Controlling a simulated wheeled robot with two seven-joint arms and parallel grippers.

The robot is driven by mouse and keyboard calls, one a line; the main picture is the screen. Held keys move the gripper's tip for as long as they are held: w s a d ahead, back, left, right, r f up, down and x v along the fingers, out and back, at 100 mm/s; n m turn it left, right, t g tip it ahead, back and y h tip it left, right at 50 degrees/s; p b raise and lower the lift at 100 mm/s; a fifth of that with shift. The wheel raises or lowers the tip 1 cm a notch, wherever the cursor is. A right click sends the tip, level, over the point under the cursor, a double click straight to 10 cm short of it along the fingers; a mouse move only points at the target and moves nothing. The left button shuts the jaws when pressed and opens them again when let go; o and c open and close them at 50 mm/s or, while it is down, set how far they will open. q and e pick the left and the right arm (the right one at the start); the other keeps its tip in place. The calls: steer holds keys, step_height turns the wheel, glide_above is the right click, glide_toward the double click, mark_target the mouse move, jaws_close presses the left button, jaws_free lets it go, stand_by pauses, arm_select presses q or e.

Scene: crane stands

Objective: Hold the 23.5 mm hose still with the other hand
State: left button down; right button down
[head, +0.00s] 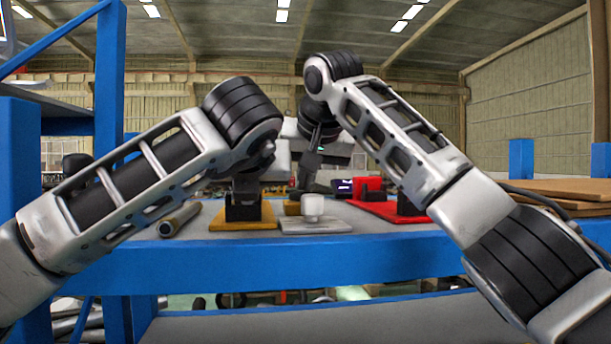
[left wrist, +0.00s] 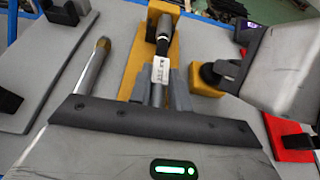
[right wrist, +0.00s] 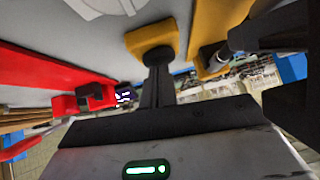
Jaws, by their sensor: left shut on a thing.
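My left gripper (left wrist: 160,90) is shut on a dark hose with a white label (left wrist: 160,72); the label's print is too small to read. The hose runs to a black end at a yellow stand (left wrist: 133,62). My right gripper (head: 312,160) is beside the held hose. Its fingers (right wrist: 157,80) reach a black round part at a small yellow block (right wrist: 150,36), which also shows in the left wrist view (left wrist: 207,88). I cannot tell whether they grip it. In the head view my left arm hides my left fingers.
A metal tube (head: 180,218) lies on the blue-edged bench (head: 220,260), left of the yellow stand. A grey plate with a white cylinder (head: 313,208) stands in front. A red stand (head: 385,212) is to the right. Brown boards (head: 565,188) lie at the far right.

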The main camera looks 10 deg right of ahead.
steer(key=shift+d+r, duration=0.15)
steer(key=shift+r, duration=1.7)
steer(key=v, duration=1)
steer(key=shift+r, duration=0.3)
steer(key=shift+w, duration=0.15)
arm_select(q)
steer(key=c, duration=1.2)
jaws_free()
steer(key=shift+c, duration=0.2)
steer(key=v, duration=1.2)
